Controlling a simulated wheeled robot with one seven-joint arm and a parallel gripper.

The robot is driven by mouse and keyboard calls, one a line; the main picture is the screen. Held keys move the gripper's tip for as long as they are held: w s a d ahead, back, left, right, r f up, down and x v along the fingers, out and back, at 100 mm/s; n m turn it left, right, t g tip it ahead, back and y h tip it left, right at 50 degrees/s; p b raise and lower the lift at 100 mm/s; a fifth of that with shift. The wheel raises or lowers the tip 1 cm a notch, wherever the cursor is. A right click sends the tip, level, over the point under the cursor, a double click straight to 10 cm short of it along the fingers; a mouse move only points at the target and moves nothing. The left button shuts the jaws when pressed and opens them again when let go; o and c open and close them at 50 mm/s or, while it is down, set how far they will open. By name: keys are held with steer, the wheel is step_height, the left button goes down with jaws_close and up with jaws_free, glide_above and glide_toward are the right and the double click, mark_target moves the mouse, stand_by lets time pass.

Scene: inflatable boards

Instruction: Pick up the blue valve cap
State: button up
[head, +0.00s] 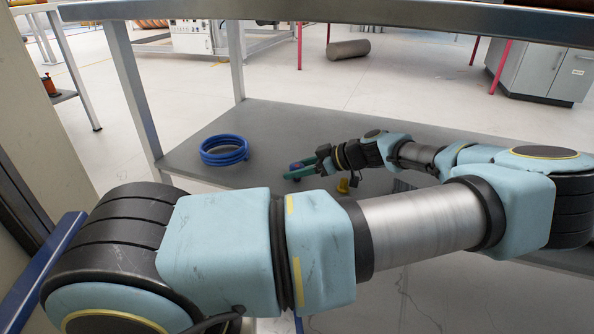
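The blue valve cap (296,166) is a small dark blue piece at the tips of my gripper, low over or on the grey lower shelf (265,125). My gripper (298,168) reaches in from the right, with its green fingers pointing left. The fingers are apart, one on the far side and one on the near side of the cap. The near finger hides part of the cap. I see no clear contact between the fingers and the cap.
A coil of blue hose (224,150) lies on the shelf to the left. A tabletop edge (330,14) runs above the shelf, with a grey leg (135,90) at left. The shelf's back middle is clear.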

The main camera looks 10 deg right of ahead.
jaws_close()
steer(key=shift+r, duration=0.1)
